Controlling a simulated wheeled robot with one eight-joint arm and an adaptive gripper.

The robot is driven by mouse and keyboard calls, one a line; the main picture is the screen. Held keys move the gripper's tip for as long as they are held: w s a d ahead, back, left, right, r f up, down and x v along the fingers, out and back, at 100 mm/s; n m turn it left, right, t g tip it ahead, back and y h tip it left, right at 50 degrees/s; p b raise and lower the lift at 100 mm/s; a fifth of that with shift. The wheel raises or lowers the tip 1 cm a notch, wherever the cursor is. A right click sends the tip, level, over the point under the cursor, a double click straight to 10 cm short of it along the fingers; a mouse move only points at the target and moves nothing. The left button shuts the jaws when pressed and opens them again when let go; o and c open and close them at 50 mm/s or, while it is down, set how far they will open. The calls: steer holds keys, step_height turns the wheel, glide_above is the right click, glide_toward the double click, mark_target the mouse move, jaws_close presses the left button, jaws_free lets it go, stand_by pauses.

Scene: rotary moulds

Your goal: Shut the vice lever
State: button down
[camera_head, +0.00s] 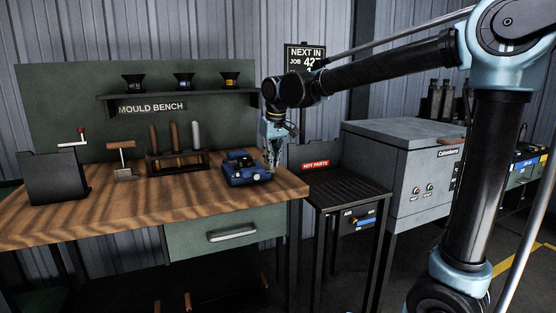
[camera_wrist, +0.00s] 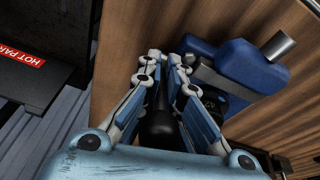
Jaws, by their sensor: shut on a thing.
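The blue vice (camera_head: 243,167) sits on the wooden bench top near its right end. In the wrist view the vice (camera_wrist: 245,65) lies at the upper right, with a grey metal cylinder at its far end. My gripper (camera_head: 272,160) is at the vice's right side, pointing down. In the wrist view my gripper (camera_wrist: 163,75) has its fingers close together around a dark lever with a rounded black knob (camera_wrist: 158,128). The part between the fingertips is mostly hidden by the fingers.
The wooden bench (camera_head: 150,203) holds a tool rack (camera_head: 177,163), a small press-like tool (camera_head: 122,160) and a dark bin (camera_head: 52,178) to the left. A dark slatted hot parts table (camera_head: 345,192) and grey cabinet (camera_head: 400,150) stand to the right. Bench top in front of the rack is clear.

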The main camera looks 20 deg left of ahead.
steer(key=shift+w, duration=0.15)
steer(key=c, duration=1.7)
jaws_free()
steer(key=shift+d+r, duration=0.1)
steer(key=v, duration=1.1)
steer(key=shift+r, duration=0.4)
steer(key=shift+s, duration=0.2)
